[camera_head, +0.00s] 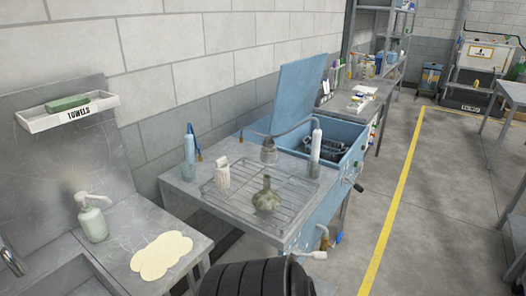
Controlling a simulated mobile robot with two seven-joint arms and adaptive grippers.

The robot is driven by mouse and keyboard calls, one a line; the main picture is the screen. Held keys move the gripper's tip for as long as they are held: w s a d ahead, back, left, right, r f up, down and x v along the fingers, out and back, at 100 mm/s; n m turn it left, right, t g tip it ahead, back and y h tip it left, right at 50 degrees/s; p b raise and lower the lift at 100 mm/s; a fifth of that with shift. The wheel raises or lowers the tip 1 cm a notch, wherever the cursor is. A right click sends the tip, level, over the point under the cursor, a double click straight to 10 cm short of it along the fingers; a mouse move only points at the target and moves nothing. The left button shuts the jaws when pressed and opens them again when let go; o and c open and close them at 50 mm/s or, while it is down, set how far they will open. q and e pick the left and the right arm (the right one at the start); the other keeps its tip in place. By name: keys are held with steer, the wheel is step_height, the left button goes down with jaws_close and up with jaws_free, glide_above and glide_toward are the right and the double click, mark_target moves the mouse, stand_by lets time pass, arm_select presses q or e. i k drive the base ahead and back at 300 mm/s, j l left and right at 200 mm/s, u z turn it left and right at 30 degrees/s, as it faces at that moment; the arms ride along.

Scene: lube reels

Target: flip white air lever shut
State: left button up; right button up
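A small white lever (318,255) shows low at the near end of the blue parts washer (318,212). It lies roughly level, beside a brass-coloured valve fitting (324,240). A small blue handle (339,237) is just to its right. The joint between the white lever and the fitting is too small to make out clearly. Neither of my grippers is in view.
A black ribbed round object (255,279) stands at the bottom, close to the white lever. Open floor (345,262) lies right of the washer, with a yellow line (393,207).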

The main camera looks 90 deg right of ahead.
mark_target(322, 255)
steer(key=k+l, duration=0.25)
steer(key=l, duration=0.2)
steer(key=k+l, duration=0.25)
steer(key=l, duration=0.15)
steer(key=k+l, duration=0.2)
steer(key=l, duration=0.25)
steer(key=k+l, duration=0.25)
steer(key=l, duration=0.15)
steer(key=k+l, duration=0.25)
steer(key=l, duration=0.2)
steer(key=k+l, duration=0.25)
steer(key=l, duration=0.2)
steer(key=k+l, duration=0.25)
steer(key=l, duration=0.15)
steer(key=k+l, duration=0.2)
steer(key=l, duration=0.25)
steer(key=k+l+u, duration=0.2)
steer(key=i+l, duration=0.05)
steer(key=l, duration=0.1)
